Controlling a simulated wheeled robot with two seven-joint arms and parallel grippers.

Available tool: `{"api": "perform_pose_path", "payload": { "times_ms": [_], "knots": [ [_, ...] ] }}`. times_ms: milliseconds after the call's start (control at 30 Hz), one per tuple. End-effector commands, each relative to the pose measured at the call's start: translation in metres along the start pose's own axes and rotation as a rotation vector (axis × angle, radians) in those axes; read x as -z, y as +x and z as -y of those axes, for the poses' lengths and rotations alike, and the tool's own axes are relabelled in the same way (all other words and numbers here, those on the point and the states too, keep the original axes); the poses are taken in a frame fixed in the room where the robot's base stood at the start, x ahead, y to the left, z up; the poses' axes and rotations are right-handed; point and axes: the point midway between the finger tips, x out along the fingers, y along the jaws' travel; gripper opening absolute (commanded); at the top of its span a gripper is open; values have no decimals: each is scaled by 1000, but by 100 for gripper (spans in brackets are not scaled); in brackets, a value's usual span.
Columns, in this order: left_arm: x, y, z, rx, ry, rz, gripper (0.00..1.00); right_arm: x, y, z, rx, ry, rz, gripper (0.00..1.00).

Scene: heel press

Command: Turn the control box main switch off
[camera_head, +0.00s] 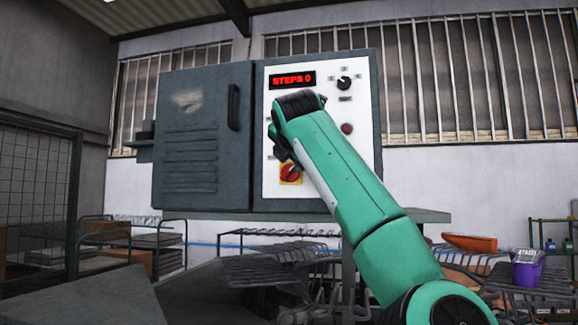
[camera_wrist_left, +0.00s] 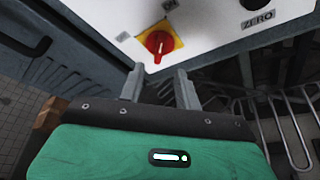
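The main switch is a red rotary knob (camera_head: 289,173) on a yellow square plate, low on the white front panel of the control box (camera_head: 358,182). It also shows at the top of the left wrist view (camera_wrist_left: 157,43), with its handle pointing down towards the camera side. My left gripper (camera_head: 284,153) is just above the knob in the head view, and its arm covers part of the panel. In the wrist view its two grey fingers (camera_wrist_left: 160,82) are apart with nothing between them. They point towards the knob and appear short of it. My right gripper is not in view.
The panel also has a red display reading "STEPS 0" (camera_head: 292,80), a black selector knob (camera_head: 344,83) and a dark red button (camera_head: 347,128). A grey cabinet door (camera_head: 200,140) with a handle is at the left. Metal racks (camera_head: 300,262) stand below.

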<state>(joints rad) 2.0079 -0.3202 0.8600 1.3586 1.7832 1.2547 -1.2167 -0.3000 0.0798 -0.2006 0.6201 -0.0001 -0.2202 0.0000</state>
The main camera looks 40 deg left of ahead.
Motion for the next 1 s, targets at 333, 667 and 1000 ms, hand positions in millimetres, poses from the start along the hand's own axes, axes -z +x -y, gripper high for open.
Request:
{"api": "perform_pose_path", "payload": {
  "times_ms": [333, 667, 1000],
  "knots": [
    [-1, 65, -2, 0, 1, -3, 34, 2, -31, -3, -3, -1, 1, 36],
    [1, 82, 0, -1, 0, -1, 34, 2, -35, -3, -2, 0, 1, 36],
    [1, 81, 0, -2, 0, -2, 0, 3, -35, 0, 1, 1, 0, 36]
  ]
}}
